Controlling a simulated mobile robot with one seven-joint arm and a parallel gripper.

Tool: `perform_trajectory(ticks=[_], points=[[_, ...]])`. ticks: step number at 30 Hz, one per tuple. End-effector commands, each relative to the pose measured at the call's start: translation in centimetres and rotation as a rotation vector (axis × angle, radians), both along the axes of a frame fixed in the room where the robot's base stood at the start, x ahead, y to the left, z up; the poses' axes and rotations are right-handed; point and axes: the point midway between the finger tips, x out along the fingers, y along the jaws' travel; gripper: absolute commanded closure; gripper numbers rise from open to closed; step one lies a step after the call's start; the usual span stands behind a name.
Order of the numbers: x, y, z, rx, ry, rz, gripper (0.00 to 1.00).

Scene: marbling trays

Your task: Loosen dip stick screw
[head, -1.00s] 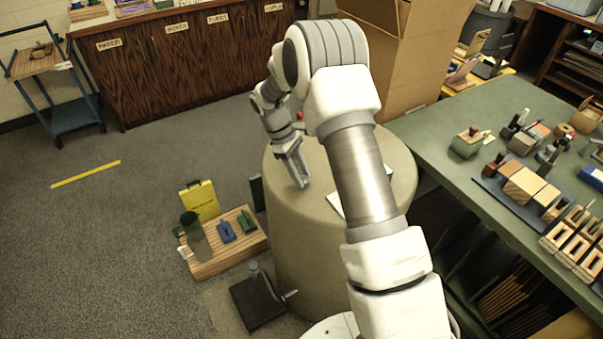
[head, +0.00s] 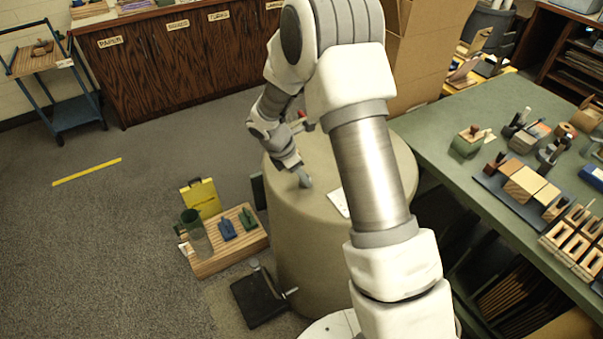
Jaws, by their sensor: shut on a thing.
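My gripper (head: 304,181) is at the left front part of the top of a round, drum-like tan stand (head: 325,250). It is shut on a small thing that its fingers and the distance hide. I cannot make out a dip stick or its screw for certain. A black stand (head: 257,300) with a short upright post and a thin rod to the right is on the floor beside the drum, well below and apart from my gripper.
My arm hides part of the drum top. A white sheet (head: 338,202) lies there, and something red (head: 301,114) shows behind my wrist. A green workbench (head: 440,130) is at right. Open carpet lies at left.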

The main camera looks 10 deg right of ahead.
Motion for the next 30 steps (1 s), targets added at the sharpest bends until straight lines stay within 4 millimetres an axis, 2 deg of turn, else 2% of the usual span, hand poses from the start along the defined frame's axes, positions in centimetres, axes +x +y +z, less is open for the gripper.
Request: perform_trajectory(ticks=[18, 30], points=[[-0.57, -0.43, -0.01, 0.001, 0.002, 0.566, 1.00], [-0.61, -0.57, -0.01, 0.000, 0.001, 0.803, 1.00]])
